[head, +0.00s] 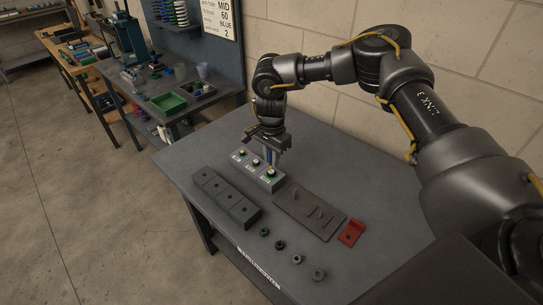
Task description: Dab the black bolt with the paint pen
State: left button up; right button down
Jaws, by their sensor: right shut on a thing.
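My right gripper (270,153) points down over the light grey labelled block (272,184) on the near table. It is shut on a slim bluish thing that looks like the paint pen, mostly hidden between the fingers. The block carries three small bolt-like pieces with greenish and yellowish colouring: a left one (242,153), a middle one (255,162) and a right one (271,172). The fingertips are close to the right piece; I cannot tell whether anything touches it. Which piece is the black bolt is too small to tell. My left gripper is not in view.
A dark block with holes (224,198) and a flat dark plate (300,212) lie in front. A red bracket (351,233) lies to the right. Several nuts or rings (280,245) lie near the front edge. The grey table (370,190) is clear at the right rear.

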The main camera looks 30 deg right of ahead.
jog(key=shift+f+b, duration=0.3)
jog(key=shift+f, duration=0.15)
jog(key=shift+f, duration=0.35)
jog(key=shift+r, duration=0.1)
dwell(0.4)
jog(key=shift+r+p, duration=0.3)
jog(key=shift+r, duration=0.25)
dwell(0.4)
jog(key=shift+f, duration=0.25)
dwell(0.3)
jog(key=shift+f, duration=0.4)
jog(key=shift+r, duration=0.65)
